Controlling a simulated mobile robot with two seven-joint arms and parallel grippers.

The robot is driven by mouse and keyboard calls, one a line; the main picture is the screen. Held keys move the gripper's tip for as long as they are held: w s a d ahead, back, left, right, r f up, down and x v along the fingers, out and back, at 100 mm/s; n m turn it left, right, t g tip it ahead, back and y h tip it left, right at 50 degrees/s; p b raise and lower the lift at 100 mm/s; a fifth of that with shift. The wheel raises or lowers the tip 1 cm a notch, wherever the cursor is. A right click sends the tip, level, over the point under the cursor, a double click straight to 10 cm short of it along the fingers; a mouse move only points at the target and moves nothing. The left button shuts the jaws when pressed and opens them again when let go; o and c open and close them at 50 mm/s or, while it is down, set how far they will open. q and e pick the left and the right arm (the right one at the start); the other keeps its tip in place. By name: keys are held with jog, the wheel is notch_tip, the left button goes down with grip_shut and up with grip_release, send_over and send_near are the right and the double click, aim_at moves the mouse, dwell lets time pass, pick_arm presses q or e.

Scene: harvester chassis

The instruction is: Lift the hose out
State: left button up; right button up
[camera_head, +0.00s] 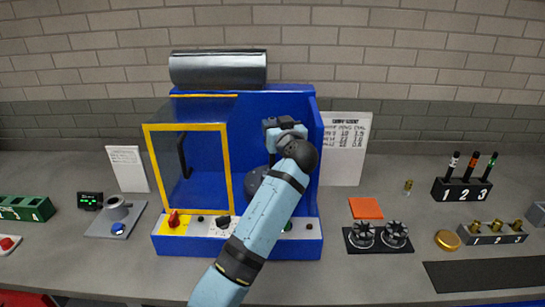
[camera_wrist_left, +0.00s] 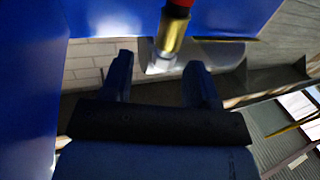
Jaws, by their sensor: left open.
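My left gripper (camera_head: 282,126) reaches into the blue cabinet (camera_head: 272,103), and my forearm hides part of the interior. In the left wrist view its two blue fingers (camera_wrist_left: 160,82) are spread, with nothing between them. A brass-coloured cylinder (camera_wrist_left: 171,32) with a red end shows just beyond the fingertips, apart from them. A pale grey piece (camera_wrist_left: 160,63) is below it. I cannot make out a hose for certain, nor whether this cylinder belongs to one. My right gripper is not in view.
A yellow-framed clear door (camera_head: 149,165) stands at the cabinet's left front. A control panel with a red knob (camera_head: 174,218) runs along its base. A dark roll (camera_head: 218,69) lies on top. Black fixtures (camera_head: 378,237) and numbered holders (camera_head: 463,190) stand to the right.

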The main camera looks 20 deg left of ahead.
aim_at(270, 119)
pick_arm(q)
jog(key=p+x, duration=0.1)
jog(key=x, duration=0.3)
jog(key=shift+s+a+f, duration=0.1)
jog(key=shift+s+a, duration=0.05)
jog(key=shift+a, duration=0.1)
jog(key=shift+w+a+f, duration=0.1)
jog(key=shift+w+a, duration=0.15)
jog(key=shift+w, duration=0.15)
jog(key=shift+d, duration=0.1)
grip_shut()
